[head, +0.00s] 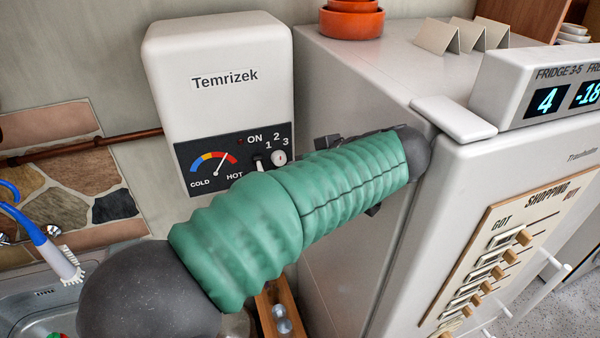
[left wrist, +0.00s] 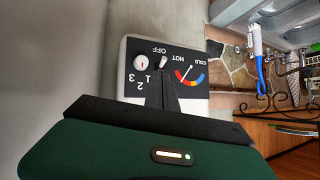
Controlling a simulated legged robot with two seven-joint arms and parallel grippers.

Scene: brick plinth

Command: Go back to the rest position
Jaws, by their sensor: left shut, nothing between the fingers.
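My left arm crosses the head view from lower left to right in front of a white water heater (head: 217,60) labelled Temrizek. In that view the left gripper is mostly hidden behind the green forearm. In the left wrist view the dark fingers of my left gripper (left wrist: 162,78) are together, with nothing between them. They point at the heater's black panel (left wrist: 187,55), which shows upside down, and overlap the area by its toggle switch (left wrist: 163,62). I cannot tell whether they touch it. The panel also has a dial (head: 279,157) and a gauge (head: 214,164). My right gripper is not in view.
A white fridge (head: 350,130) stands right of the heater, close to my arm, with a display box (head: 540,88), shopping board (head: 505,245), orange bowls (head: 352,20) and folded cards (head: 460,37). A sink (head: 40,300) and a blue-handled brush (head: 45,245) are at the left.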

